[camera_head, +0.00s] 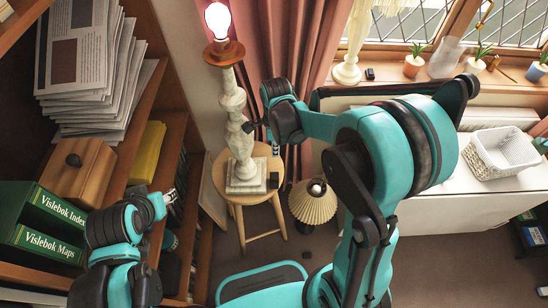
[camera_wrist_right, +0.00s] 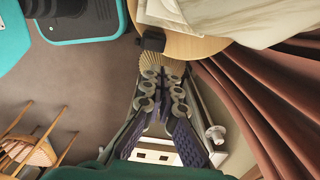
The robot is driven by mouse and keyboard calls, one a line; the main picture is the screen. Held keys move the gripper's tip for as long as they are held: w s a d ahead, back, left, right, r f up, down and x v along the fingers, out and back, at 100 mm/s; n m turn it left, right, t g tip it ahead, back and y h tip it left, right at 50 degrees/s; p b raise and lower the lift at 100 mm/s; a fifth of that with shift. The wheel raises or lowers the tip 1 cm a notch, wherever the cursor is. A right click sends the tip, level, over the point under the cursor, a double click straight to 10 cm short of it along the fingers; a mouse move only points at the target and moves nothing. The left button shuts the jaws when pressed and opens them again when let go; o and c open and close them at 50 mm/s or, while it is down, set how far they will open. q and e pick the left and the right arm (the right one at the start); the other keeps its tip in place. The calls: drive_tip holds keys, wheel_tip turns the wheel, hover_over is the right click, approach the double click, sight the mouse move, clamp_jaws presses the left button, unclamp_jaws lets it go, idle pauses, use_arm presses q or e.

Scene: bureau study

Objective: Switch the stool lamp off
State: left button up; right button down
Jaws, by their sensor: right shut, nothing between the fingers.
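The stool lamp has a pale, turned marble stem (camera_head: 234,110) and a square base on a round wooden stool (camera_head: 262,165). Its bare bulb (camera_head: 218,20) glows brightly. A small black block (camera_head: 274,180) sits at the stool's edge beside the lamp base; it also shows in the right wrist view (camera_wrist_right: 153,40). My right gripper (camera_head: 248,127) is beside the lamp stem, above the stool; whether it touches the stem is unclear. In the right wrist view its fingers (camera_wrist_right: 165,75) are together and empty. My left gripper (camera_head: 172,194) is by the shelf, its fingers too small to read.
A pleated-shade lamp (camera_head: 313,202) stands on the floor right of the stool. Shelves with newspapers (camera_head: 88,70), a wooden box (camera_head: 78,170) and green binders (camera_head: 45,222) fill the left. A pink curtain (camera_head: 290,40) hangs behind. A white basket (camera_head: 500,150) sits at right.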

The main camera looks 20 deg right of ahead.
wheel_tip(320, 180, up, 2)
drive_tip(key=shift+w+a+r, duration=0.1)
drive_tip(key=shift+r, duration=0.05)
idle(0.3)
